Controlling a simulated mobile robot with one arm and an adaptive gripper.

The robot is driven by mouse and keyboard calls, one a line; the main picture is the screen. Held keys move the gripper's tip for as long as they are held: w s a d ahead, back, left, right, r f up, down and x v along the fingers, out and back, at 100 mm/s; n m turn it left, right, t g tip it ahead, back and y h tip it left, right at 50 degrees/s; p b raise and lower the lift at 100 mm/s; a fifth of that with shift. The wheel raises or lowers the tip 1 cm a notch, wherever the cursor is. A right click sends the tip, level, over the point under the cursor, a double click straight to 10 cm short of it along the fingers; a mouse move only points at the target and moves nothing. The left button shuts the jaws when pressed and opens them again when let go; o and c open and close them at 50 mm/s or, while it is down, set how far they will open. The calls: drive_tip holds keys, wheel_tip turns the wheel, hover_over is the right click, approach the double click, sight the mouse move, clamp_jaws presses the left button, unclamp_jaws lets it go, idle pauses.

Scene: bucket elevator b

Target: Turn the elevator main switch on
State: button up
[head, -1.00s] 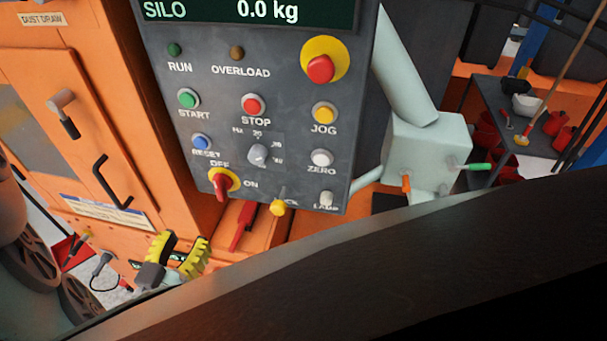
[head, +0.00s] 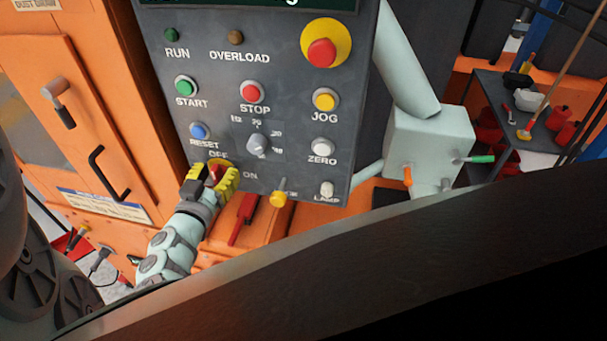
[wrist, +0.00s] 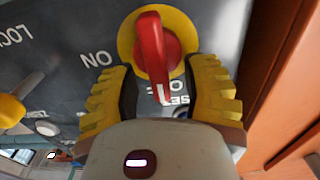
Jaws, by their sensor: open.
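The main switch is a red lever handle (wrist: 152,45) on a round yellow plate (wrist: 128,40), at the lower left of the grey control panel (head: 178,60). In the wrist view the handle's white-marked tip lies by the OFF label, and ON is to its left. In the head view my gripper (head: 210,178) covers most of the switch; a bit of the red handle (head: 214,172) shows between the yellow fingers. The wrist view shows my gripper (wrist: 162,75) open, one finger on either side of the handle's lower end, with gaps to both.
A yellow knob (head: 280,199) sits right of the switch, with a grey dial (head: 258,145) above. The blue RESET button (head: 199,131) is close above my gripper. A red-handled tool (head: 243,215) lies on an orange surface below. An orange cabinet (head: 130,110) stands left.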

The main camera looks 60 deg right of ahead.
drive_tip(key=shift+o, duration=0.4)
drive_tip(key=shift+d, duration=0.1)
drive_tip(key=c, duration=0.7)
drive_tip(key=shift+a+f, duration=0.1)
drive_tip(key=shift+a, duration=0.1)
clamp_jaws()
